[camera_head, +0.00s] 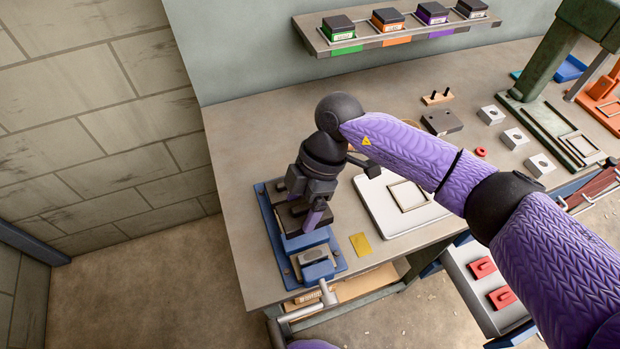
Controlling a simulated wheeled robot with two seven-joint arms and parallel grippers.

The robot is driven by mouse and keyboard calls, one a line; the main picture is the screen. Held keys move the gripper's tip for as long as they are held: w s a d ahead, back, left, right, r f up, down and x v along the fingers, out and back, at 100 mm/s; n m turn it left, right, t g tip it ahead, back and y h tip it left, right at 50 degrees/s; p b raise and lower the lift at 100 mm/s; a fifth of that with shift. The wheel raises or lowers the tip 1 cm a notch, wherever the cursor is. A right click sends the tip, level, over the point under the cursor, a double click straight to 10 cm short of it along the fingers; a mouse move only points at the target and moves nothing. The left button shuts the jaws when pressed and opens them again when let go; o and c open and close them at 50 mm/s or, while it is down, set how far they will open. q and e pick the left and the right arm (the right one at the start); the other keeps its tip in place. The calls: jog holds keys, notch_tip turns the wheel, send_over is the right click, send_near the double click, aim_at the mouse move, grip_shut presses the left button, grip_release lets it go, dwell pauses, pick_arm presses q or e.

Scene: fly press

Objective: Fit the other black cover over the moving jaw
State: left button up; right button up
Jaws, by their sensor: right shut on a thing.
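The blue vise (312,270) is bolted on the left front corner of the bench, its front end and a grey metal block (312,256) showing. My right gripper (305,213) points down over the back of the vise, shut on a dark piece that looks like a black cover (290,218). The gripper hides much of this piece and the jaws below, so I cannot tell whether the cover touches the moving jaw. My left gripper is not in view.
A white tray (378,214) with a thin frame and a yellow card (360,245) lie right of the vise. The vise handle (305,308) juts past the bench's front edge. A shelf (380,38) of black-topped boxes hangs behind. Grey blocks (515,138) stand at the right.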

jog(key=shift+f, duration=0.2)
jog(key=shift+s+f+b, duration=0.1)
jog(key=shift+f+b, duration=0.1)
jog(key=shift+b, duration=0.25)
notch_tip(320, 180, down, 4)
jog(key=b, duration=0.4)
jog(key=shift+f, duration=0.1)
jog(key=shift+f+b, duration=0.35)
jog(key=shift+b, duration=0.05)
jog(key=shift+f, duration=0.4)
jog(key=shift+r, duration=0.1)
